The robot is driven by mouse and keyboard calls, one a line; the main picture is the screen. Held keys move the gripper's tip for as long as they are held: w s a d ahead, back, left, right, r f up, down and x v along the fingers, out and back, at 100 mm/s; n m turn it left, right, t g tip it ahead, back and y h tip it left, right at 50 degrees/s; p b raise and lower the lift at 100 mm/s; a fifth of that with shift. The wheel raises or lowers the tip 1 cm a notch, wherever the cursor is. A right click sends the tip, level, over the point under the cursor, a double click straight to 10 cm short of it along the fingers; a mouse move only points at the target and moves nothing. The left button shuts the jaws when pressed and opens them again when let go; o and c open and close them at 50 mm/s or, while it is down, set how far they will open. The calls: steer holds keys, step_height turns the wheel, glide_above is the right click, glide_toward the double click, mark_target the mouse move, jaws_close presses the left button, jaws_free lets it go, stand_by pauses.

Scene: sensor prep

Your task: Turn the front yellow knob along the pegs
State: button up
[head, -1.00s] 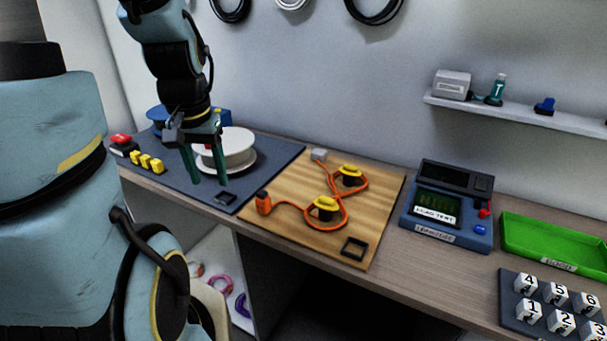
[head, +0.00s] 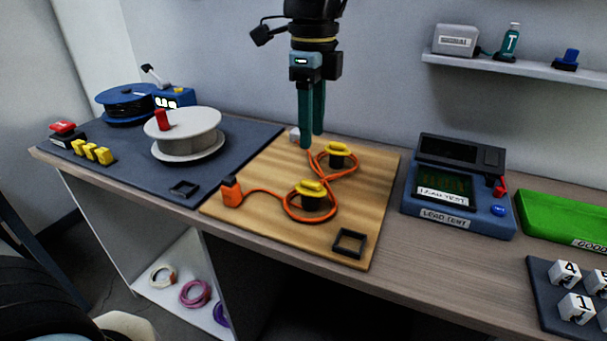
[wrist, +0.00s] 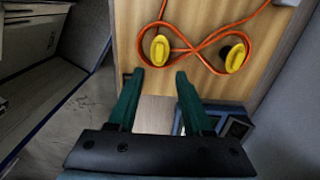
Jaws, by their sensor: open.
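The front yellow knob (head: 311,187) sits on a black peg on the wooden board (head: 262,172). Its long grip runs roughly across the line between the two pegs. It also shows in the wrist view (wrist: 160,50), ahead of the fingertips. The back yellow knob (head: 337,149) tops the second peg; it shows at right in the wrist view (wrist: 235,58). An orange cable (head: 322,171) loops around both pegs in a figure eight. My gripper (head: 312,140) is open and empty, pointing down above the board, apart from both knobs. Its two green fingers (wrist: 160,75) show in the wrist view.
A black square frame (head: 349,243) lies on the board's front right corner. The load tester (head: 459,190) stands right of the board. A white spool (head: 184,138) stands on the dark mat (head: 122,163) at left. An orange plug (head: 231,192) is at the cable's left end.

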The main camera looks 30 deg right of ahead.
mark_target(311, 182)
step_height(311, 182, down, 10)
steer(key=shift+r+p, duration=0.15)
steer(key=shift+p, duration=0.3)
jaws_close()
stand_by(0.5)
